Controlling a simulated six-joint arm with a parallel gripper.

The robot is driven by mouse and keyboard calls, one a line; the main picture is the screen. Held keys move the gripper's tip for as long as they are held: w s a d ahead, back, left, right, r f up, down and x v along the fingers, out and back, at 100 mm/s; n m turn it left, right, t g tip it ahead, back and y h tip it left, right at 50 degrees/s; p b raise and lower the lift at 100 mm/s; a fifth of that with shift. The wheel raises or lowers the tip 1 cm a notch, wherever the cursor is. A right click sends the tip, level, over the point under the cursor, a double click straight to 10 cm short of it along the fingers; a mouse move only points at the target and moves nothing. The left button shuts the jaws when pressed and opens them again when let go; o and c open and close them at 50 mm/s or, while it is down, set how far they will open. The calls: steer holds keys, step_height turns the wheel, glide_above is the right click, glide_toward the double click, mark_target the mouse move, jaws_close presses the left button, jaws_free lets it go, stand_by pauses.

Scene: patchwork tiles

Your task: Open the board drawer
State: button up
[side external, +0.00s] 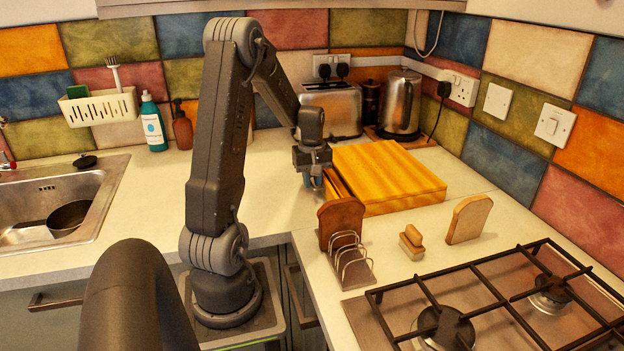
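The wooden board (392,170) is a thick yellow-orange block lying flat on the counter, right of my gripper. Its drawer (337,186) shows as a narrow strip at the board's left end, with a dark line between it and the block. I cannot tell how far out the drawer stands. My gripper (313,181) points down right beside this left end, with bluish fingertips low near the counter. Whether the fingers touch the drawer, and whether they are open or shut, is too small to tell.
A toast rack (352,262) with a bread slice (341,219) stands in front of the board. A toaster (334,108) and kettle (401,103) stand behind. Counter left of my gripper is clear.

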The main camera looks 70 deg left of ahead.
steer(key=shift+c, duration=0.4)
jaws_close()
steer(key=s, duration=0.4)
steer(key=shift+s, duration=0.2)
steer(key=shift+o, duration=0.4)
jaws_free()
steer(key=shift+r, duration=0.1)
